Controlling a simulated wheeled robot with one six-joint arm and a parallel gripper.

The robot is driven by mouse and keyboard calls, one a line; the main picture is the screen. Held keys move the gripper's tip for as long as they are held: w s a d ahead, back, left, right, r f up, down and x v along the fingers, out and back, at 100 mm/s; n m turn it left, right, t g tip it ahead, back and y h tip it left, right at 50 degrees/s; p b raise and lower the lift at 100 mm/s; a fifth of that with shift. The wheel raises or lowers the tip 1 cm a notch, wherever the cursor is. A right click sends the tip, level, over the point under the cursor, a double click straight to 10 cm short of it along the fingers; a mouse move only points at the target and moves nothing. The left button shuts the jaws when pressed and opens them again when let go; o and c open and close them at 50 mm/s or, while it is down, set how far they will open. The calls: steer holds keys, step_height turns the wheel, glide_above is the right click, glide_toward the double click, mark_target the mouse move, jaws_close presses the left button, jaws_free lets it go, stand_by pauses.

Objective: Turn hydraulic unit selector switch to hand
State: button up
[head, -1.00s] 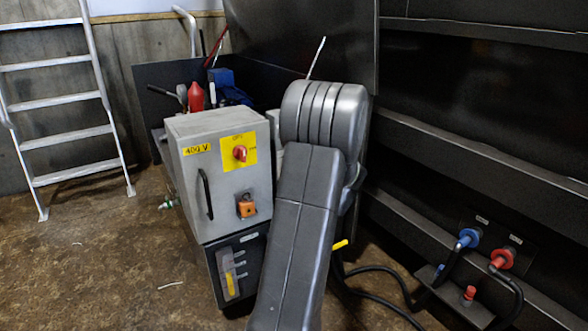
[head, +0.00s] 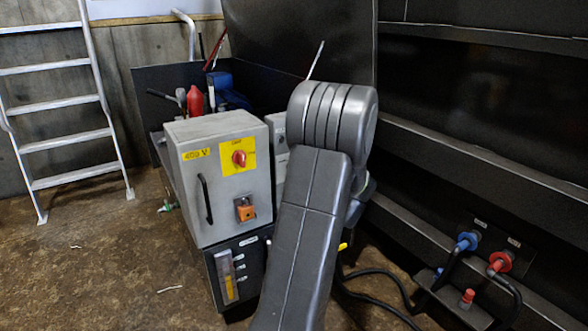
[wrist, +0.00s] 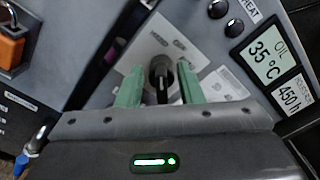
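In the wrist view, the selector switch (wrist: 161,72) is a dark round knob with a black handle, on a light plate (wrist: 205,84) with small labels I cannot read. My gripper (wrist: 159,86) is open, with one green finger on each side of the knob and visible gaps beside it. I cannot tell whether either finger touches it. In the head view, my grey arm covers the gripper and this switch. The unit's grey cabinet (head: 191,134) stands left of my arm, with a red rotary knob (head: 239,158) on a yellow plate.
Right of the switch are an oil display (wrist: 268,54) reading 35 °C and black buttons (wrist: 235,28). An orange padlock (head: 245,209) hangs on the cabinet front. A ladder (head: 70,110) stands at left. Blue (head: 467,241) and red (head: 500,262) hose couplings are at right. Left floor is mostly clear.

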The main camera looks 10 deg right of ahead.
steer(key=p+v, duration=0.2)
steer(key=v, duration=0.8)
steer(key=shift+s, duration=0.15)
steer(key=b+x, duration=0.3)
steer(key=x, duration=1.1)
steer(key=shift+d, duration=0.1)
steer(key=shift+s, duration=0.2)
